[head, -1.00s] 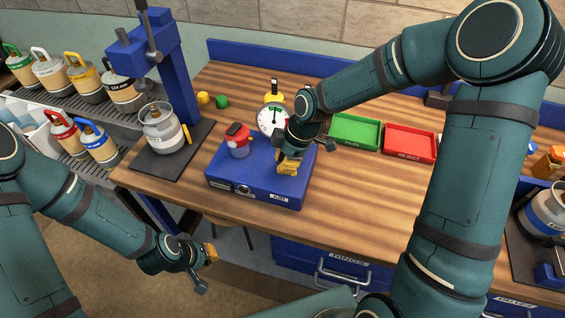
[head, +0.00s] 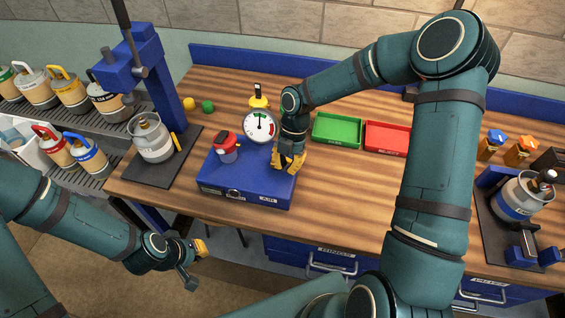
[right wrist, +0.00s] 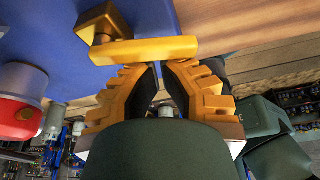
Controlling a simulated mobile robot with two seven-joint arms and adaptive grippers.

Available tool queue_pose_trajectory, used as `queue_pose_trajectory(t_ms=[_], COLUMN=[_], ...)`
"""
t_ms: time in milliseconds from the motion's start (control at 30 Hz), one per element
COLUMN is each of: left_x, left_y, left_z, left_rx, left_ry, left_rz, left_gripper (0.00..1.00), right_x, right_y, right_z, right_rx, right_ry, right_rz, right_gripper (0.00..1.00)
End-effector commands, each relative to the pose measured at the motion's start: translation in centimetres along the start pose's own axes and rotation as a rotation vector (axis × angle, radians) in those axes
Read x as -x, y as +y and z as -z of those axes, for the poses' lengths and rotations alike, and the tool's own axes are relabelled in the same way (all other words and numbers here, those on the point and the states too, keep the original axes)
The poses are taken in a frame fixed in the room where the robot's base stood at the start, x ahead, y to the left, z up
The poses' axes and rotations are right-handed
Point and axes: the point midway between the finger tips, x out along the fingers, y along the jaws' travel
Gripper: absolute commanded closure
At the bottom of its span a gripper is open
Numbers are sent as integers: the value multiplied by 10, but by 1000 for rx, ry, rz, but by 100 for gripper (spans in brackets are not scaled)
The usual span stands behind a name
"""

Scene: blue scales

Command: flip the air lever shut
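The blue test box (head: 245,180) with an AIR label (head: 268,198) sits on the wooden bench. Its air lever shows in the right wrist view as a yellow bar (right wrist: 140,50) on a brass pivot, lying across the picture just beyond my fingertips. My right gripper (head: 289,163) is at the box's right side, and largely hides the lever in the head view. In the wrist view the right gripper (right wrist: 161,66) has its tips close together with nothing between them, at or touching the bar; contact is unclear. My left gripper (head: 203,247) hangs before the bench, its opening unclear.
A red-topped part (head: 227,143) stands on the box, with a round gauge (head: 259,127) behind. Green (head: 337,130) and red (head: 388,137) trays lie right of my gripper. A blue press (head: 155,80) with a cylinder (head: 151,138) stands left.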

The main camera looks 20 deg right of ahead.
Motion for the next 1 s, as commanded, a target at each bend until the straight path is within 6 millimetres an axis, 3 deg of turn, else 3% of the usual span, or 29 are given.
queue_pose_trajectory(t_ms=[200, 1000], left_x=[6, 9], left_y=[2, 3], left_z=[1, 1], left_rx=[0, 0], left_ry=[0, 1], left_rz=[-1, -1], left_gripper=[100, 100], right_x=[2, 4], right_y=[-4, -6], right_z=[-6, -12], right_rx=[125, 117], right_ry=[-1, -1], right_rz=[44, 41], right_gripper=[100, 100])
